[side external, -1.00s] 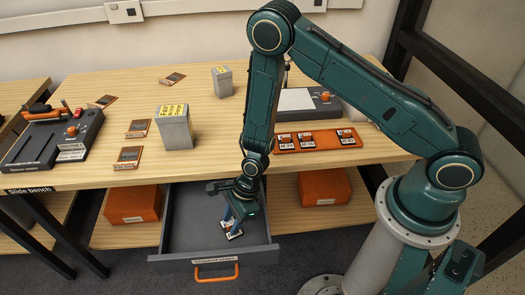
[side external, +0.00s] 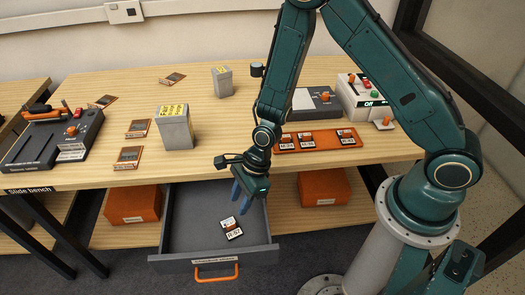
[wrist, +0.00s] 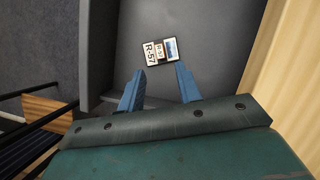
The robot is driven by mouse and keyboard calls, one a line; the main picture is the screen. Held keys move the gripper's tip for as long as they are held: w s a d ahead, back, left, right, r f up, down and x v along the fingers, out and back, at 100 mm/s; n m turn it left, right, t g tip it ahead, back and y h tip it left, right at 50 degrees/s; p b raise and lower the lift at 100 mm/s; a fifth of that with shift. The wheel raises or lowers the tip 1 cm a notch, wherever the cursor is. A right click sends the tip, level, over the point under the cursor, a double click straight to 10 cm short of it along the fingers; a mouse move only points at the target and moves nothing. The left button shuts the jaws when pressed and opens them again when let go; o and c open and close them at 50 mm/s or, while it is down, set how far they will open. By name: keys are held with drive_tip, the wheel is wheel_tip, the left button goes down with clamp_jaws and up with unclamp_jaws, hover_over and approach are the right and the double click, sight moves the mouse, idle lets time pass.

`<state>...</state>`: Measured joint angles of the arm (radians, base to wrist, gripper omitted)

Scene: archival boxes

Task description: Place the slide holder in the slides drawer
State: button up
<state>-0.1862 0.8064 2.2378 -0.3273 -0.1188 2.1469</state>
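The slide holder (side external: 231,228), a small white-labelled piece, lies on the floor of the open grey slides drawer (side external: 188,226). In the wrist view the slide holder (wrist: 158,52) shows a label reading R-57 and a small picture. My gripper (side external: 243,199) is above the drawer, up and back from the holder and not touching it. In the wrist view its two blue fingers (wrist: 157,80) are spread apart with nothing between them, and the holder lies beyond their tips. The drawer has an orange handle (side external: 216,272) at its front.
An orange tray (side external: 316,149) with several labelled slide holders lies on the bench to the right. Two grey bins (side external: 176,132) stand on the bench. Orange boxes (side external: 132,204) flank the drawer below. A grey device (side external: 52,143) stands at left, and a switch box (side external: 362,98) reads Off.

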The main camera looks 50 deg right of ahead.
drive_tip(key=shift+v, duration=2)
drive_tip(key=s+d+r+n+t+h, duration=0.15)
drive_tip(key=d+r+n, duration=0.35)
drive_tip(key=r, duration=0.5)
drive_tip(key=s+d+r+n+t+h, duration=0.1)
drive_tip(key=s+d+r+n, duration=0.15)
drive_tip(key=r+n, duration=0.7)
drive_tip(key=s+d+r+n, duration=0.3)
drive_tip(key=s+r+n, duration=0.1)
drive_tip(key=s, duration=0.3)
drive_tip(key=s+d+r+n+t+h, duration=0.1)
drive_tip(key=s+d+r+n, duration=0.2)
drive_tip(key=s+r, duration=0.4)
drive_tip(key=shift+d+n, duration=0.25)
drive_tip(key=shift+n, duration=0.3)
